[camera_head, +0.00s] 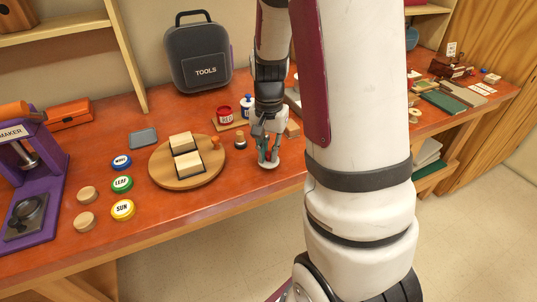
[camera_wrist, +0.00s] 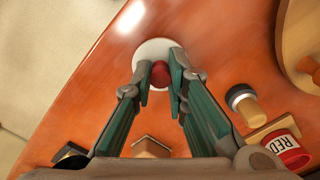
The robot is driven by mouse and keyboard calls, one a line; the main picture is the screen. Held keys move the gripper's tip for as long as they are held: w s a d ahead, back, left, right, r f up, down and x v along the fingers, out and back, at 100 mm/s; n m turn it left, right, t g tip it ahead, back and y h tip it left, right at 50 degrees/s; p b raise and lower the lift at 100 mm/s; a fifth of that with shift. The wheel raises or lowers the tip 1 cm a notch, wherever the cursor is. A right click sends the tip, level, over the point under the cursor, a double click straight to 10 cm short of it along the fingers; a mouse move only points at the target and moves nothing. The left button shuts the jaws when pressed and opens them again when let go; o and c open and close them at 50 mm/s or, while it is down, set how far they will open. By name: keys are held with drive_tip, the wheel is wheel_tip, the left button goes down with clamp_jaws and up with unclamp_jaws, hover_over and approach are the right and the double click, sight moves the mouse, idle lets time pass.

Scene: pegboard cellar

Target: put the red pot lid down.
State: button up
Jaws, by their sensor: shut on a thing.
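The red pot lid is a round white disc with a dark red knob, seen in the wrist view (camera_wrist: 150,50) and as a pale disc in the head view (camera_head: 268,166). My gripper (camera_head: 268,157) points down over the orange-red tabletop near its front edge. In the wrist view its green-padded fingers (camera_wrist: 161,78) are closed around the knob. The lid is level; I cannot tell whether its underside touches the table. The red pot (camera_head: 225,115), labelled RED, stands farther back to the left; part of it shows in the wrist view (camera_wrist: 288,150).
A small dark-topped wooden piece (camera_head: 240,142) stands left of my gripper. Left of it is a round wooden board (camera_head: 158,176) with two pale blocks. A blue-topped white pot (camera_head: 246,104) stands behind. Bare tabletop lies around the lid towards the front edge.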

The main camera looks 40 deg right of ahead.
sight(269, 153)
drive_tip(key=shift+f, duration=0.6)
drive_tip(key=shift+f, duration=0.1)
drive_tip(key=o, duration=0.8)
wheel_tip(269, 153, up, 12)
drive_tip(key=shift+s+a+r+n+t, duration=0.75)
drive_tip(key=shift+s+a+r+n, duration=0.75)
drive_tip(key=shift+s+a+n, duration=0.95)
drive_tip(key=shift+s+a+r+n+t, duration=0.7)
drive_tip(key=shift+s+a+r+n, duration=0.9)
drive_tip(key=shift+s+a, duration=1.55)
drive_tip(key=shift+s+a+r+n+t, duration=0.75)
drive_tip(key=shift+s+a+r+n, duration=1.05)
drive_tip(key=shift+a, duration=1.5)
